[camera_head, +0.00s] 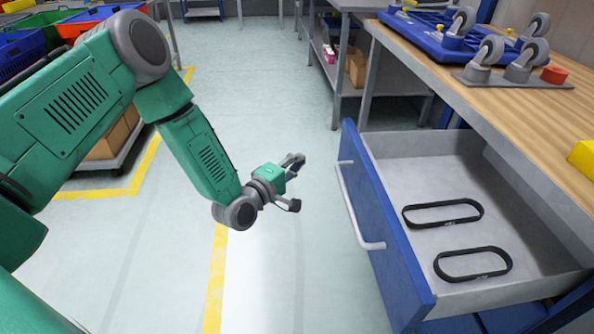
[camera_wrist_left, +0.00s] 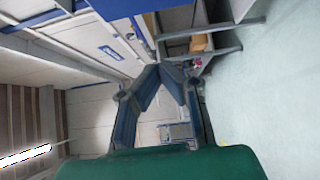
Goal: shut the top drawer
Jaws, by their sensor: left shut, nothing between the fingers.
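The top drawer (camera_head: 385,225) is pulled out from under the wooden workbench on the right. It has a blue front panel, a pale bar handle (camera_head: 357,205) and a grey inside. Two black belt-like loops, an upper one (camera_head: 443,213) and a lower one (camera_head: 473,264), lie flat on its floor. My left gripper (camera_head: 299,161) is shut and empty, in the air to the left of the drawer front and apart from the handle. In the left wrist view its fingers (camera_wrist_left: 160,68) meet at the tips. My right gripper is out of view.
The workbench top (camera_head: 455,85) carries a blue wheeled frame (camera_head: 450,40), with a red piece (camera_head: 554,74) and a yellow block (camera_head: 583,157) nearby. A grey shelf table (camera_head: 345,70) stands behind. Open floor lies left of the drawer. Coloured totes (camera_head: 90,20) stand at the back left.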

